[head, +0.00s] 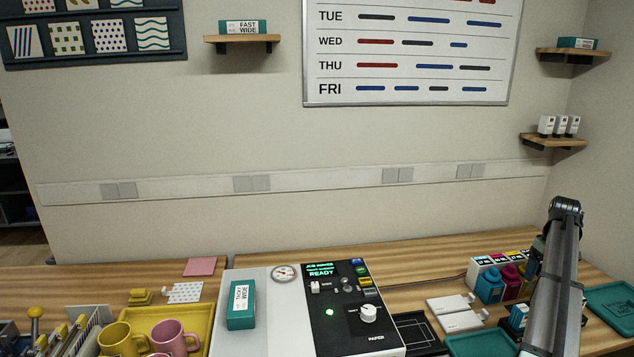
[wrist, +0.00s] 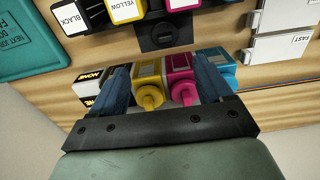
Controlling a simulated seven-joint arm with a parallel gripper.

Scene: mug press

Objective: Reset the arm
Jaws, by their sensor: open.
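My gripper (wrist: 162,70) is open in the wrist view, with its two blue fingers spread wide apart. Nothing is held between them. A yellow bottle (wrist: 149,88) and a magenta bottle (wrist: 182,82) show in the gap between the fingers, and I cannot tell how far off they are. In the head view my arm rises at the right, over the table's right part. The jaws cannot be made out there.
Ink bottles, with a cyan one (head: 489,286) in front, stand just left of my arm. A teal tray (head: 612,305) lies to its right. The press machine (head: 270,330) carries a teal box (head: 241,304). Mugs, including a yellow one (head: 118,340), stand at the left on a yellow tray (head: 202,320).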

